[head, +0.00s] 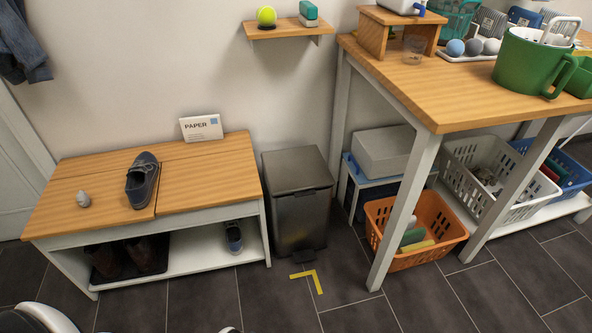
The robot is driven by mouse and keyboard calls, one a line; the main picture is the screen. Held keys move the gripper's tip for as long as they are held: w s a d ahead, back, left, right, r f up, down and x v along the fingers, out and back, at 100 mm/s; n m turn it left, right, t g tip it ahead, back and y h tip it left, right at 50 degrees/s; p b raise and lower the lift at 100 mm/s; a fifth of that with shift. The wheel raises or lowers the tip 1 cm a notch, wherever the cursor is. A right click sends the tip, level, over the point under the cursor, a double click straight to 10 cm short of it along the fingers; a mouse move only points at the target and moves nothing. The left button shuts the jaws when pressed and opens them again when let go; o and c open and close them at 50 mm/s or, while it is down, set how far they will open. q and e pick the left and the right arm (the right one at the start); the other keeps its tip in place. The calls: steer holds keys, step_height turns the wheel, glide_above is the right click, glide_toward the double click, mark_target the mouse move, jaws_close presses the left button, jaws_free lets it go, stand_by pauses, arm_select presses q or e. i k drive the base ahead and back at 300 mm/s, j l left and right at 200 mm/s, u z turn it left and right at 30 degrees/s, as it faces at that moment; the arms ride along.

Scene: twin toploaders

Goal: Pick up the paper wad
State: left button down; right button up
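A small whitish-grey lump, which looks like the paper wad (83,199), lies on the left part of the wooden bench top (95,222) in the head view. It is apart from the dark blue shoe (142,182) to its right. A white card reading "PAPER" (201,128) stands at the back of the bench. Neither of my grippers can be made out. Only white and dark parts of my own body show at the bottom left edge, with a small bit at the bottom centre.
A dark pedal bin (297,205), lid shut, stands right of the bench. A yellow corner mark (308,278) lies on the floor before it. The tall table (455,90) holds a green pot (530,65). An orange basket (408,255) sits beneath. Floor before the bench looks clear.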

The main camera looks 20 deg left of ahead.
mark_target(83, 197)
steer(key=u, duration=2.2)
